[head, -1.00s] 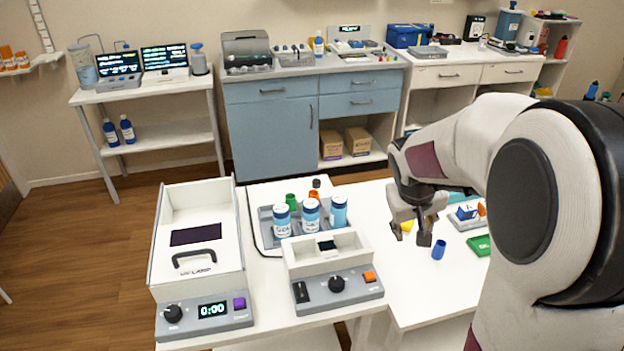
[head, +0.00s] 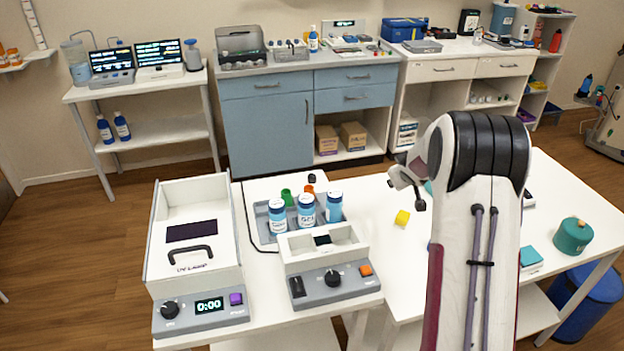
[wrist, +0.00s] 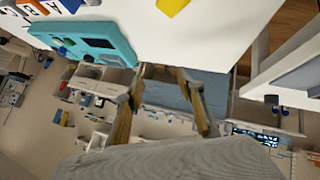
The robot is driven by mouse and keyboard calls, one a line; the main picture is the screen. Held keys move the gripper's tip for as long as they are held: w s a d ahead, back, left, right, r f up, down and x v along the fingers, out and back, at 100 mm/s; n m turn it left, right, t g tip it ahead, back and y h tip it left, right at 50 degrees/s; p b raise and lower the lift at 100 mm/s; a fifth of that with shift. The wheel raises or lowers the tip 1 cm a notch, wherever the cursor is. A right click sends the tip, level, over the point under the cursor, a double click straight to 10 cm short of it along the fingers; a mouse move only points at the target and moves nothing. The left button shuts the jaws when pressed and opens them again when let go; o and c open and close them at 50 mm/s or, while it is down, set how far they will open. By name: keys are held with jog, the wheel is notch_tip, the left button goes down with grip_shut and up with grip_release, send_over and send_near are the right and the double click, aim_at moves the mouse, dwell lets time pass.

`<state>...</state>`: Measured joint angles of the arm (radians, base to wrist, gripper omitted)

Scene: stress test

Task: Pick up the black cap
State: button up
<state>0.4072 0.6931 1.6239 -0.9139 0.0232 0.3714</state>
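A small black cap (head: 311,178) shows in the head view at the back of the left table, behind the blue-and-white bottles and next to an orange cap (head: 309,190). I do not make it out in the wrist view. My gripper (head: 420,204) is in the air over the right table, to the right of the cap and well apart from it. In the wrist view the two fingers of my gripper (wrist: 161,72) stand apart with nothing between them.
A grey rack (head: 263,228) holds several bottles (head: 306,210) and a green cap (head: 287,196). A white device (head: 330,285) stands in front, with a larger open-topped one (head: 195,215) to its left. A yellow block (head: 402,218) lies near my gripper.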

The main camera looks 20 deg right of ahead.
aim_at(312, 178)
jog(key=w+a+f+n+t+y, duration=0.1)
jog(key=w+f+y, duration=0.1)
jog(key=w, duration=0.1)
jog(key=w+a+f+n+t+y, duration=0.1)
jog(key=w+a+f+n+y, duration=0.1)
jog(key=w, duration=0.2)
jog(key=w+a+f+n+t+y, duration=0.1)
jog(key=w+f, duration=0.1)
jog(key=w, duration=0.1)
jog(key=shift+w+a+f+y, duration=0.3)
jog(key=shift+w+f+y, duration=0.1)
jog(key=a+y, duration=0.1)
jog(key=a+r+n+y, duration=0.1)
jog(key=a, duration=0.1)
jog(key=a+n+y, duration=0.1)
jog(key=a, duration=0.1)
jog(key=shift+w+a+r+y, duration=0.25)
jog(key=shift+y, duration=0.15)
jog(key=s+a+r+n+g+y, duration=0.1)
jog(key=s+a+r+y, duration=0.2)
jog(key=a, duration=0.3)
jog(key=shift+a+n+g+y, duration=0.15)
jog(key=shift+n+g+y, duration=0.15)
jog(key=shift+g+y, duration=0.1)
jog(key=shift+x, duration=1.2)
jog(key=shift+r, duration=0.1)
